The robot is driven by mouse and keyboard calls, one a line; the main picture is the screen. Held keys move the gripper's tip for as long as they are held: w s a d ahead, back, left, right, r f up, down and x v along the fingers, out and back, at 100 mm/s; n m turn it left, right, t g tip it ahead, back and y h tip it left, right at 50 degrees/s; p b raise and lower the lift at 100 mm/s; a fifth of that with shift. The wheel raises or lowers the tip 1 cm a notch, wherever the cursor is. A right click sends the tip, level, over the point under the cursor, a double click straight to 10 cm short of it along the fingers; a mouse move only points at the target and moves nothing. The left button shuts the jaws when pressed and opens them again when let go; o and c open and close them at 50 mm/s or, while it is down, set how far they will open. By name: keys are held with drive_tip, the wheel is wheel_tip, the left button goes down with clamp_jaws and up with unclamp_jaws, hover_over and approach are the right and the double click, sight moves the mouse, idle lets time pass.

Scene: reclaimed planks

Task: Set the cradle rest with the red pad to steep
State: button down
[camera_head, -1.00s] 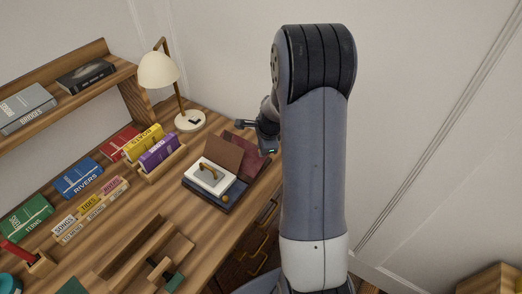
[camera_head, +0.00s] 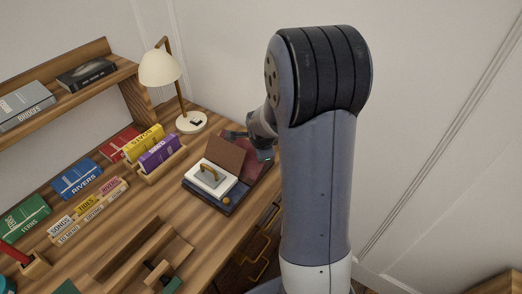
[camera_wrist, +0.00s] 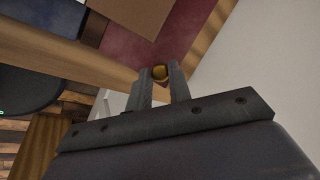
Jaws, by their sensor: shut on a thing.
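The cradle rest with the dark red pad (camera_head: 262,172) lies near the right edge of the desk. A brown panel (camera_head: 225,155) stands tilted at its left side. In the wrist view the red pad (camera_wrist: 198,22) fills the upper middle, with the brown panel (camera_wrist: 140,12) beside it. My gripper (camera_head: 262,152) is at the right side of the red pad, partly hidden by my arm.
A dark blue pad (camera_head: 208,204) with a white, handled block (camera_head: 200,183) and a gold knob (camera_head: 226,201) lies just in front. Behind stands a cream lamp (camera_head: 160,70). Books, including a purple one (camera_head: 160,154), stand left. A wooden tray (camera_head: 120,252) lies at the front.

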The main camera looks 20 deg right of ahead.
drive_tip(key=c, duration=1.3)
unclamp_jaws()
drive_tip(key=shift+r, duration=0.15)
drive_tip(key=v, duration=1)
drive_tip(key=shift+s+a+r, duration=0.15)
drive_tip(key=shift+r, duration=0.15)
drive_tip(key=x, duration=1)
drive_tip(key=shift+f, duration=0.4)
